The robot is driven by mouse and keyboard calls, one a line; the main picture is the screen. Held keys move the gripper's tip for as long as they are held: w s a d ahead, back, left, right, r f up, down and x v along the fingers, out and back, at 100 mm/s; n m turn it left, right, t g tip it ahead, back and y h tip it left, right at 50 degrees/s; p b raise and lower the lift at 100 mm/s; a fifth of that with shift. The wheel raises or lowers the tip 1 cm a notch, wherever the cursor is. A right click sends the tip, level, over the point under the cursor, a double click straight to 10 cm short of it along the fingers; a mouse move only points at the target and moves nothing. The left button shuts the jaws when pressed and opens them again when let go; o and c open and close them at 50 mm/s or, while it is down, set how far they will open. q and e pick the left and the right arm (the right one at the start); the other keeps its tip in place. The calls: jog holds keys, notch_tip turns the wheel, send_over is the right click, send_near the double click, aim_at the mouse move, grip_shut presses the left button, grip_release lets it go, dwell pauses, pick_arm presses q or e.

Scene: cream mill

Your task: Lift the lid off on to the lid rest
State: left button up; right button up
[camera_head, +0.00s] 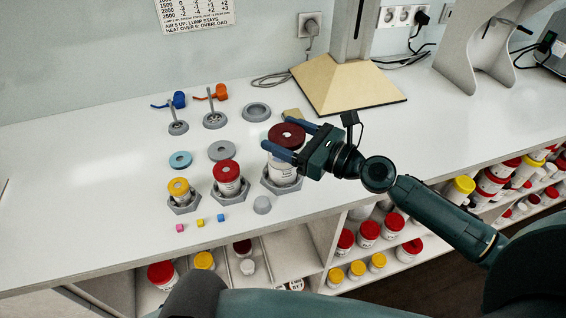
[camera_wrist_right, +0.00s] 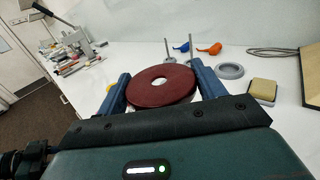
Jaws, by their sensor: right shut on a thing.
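A dark red round lid (camera_head: 286,136) with a hole in its middle is between the two blue fingers of my right gripper (camera_head: 288,135). The lid also shows in the right wrist view (camera_wrist_right: 160,86), with a finger at each side. The gripper is shut on it. A white jar (camera_head: 285,173) stands upright in a grey holder (camera_head: 283,189) below the lid. A finger hides the jar's top, so I cannot tell whether lid and jar touch. A grey ring (camera_head: 256,110), possibly the lid rest, lies behind on the table. My left gripper is not in view.
To the left stand a red-lidded jar (camera_head: 227,174) and a yellow-lidded jar (camera_head: 178,187) in holders. A blue disc (camera_head: 180,159), a grey disc (camera_head: 221,151) and two upright rods on bases are near. A wooden base (camera_head: 345,85) stands at the back. The table's left is clear.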

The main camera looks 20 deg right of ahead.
jog(key=shift+s, duration=2.15)
jog(key=shift+w, duration=0.1)
